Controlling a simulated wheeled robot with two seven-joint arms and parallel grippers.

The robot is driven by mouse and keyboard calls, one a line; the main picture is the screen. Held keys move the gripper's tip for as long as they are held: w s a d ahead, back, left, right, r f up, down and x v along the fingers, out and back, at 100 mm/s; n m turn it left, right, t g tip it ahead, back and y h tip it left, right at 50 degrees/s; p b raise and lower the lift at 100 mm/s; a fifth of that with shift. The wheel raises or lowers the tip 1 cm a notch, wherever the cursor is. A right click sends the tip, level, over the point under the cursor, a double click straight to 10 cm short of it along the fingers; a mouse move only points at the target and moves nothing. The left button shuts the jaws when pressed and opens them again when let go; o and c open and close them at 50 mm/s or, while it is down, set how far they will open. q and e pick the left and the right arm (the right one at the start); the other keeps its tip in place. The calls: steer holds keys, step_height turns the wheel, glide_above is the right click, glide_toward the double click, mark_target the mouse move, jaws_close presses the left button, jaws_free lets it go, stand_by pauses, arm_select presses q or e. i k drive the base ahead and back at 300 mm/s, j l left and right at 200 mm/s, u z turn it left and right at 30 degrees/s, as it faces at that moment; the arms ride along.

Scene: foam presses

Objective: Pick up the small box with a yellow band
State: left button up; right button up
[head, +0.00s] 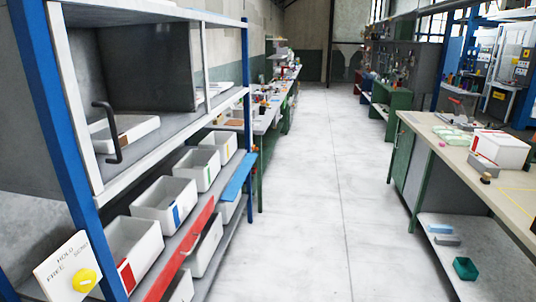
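White open boxes stand in a row on the left rack's shelf, each with a coloured band on its front. The farthest one (220,145) seems to carry a small yellow or orange mark, too small to be sure of. Nearer ones have a green band (208,177), a blue band (177,214) and a red band (127,275). I cannot clearly make out a small box with a yellow band. Neither of my grippers is in view.
The grey aisle floor (310,200) is clear down the middle. A workbench (455,138) on the right holds a white box with a red band (499,150). A sign with a yellow knob (84,280) is at the lower left.

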mark_target(219, 147)
steer(key=i, duration=3.45)
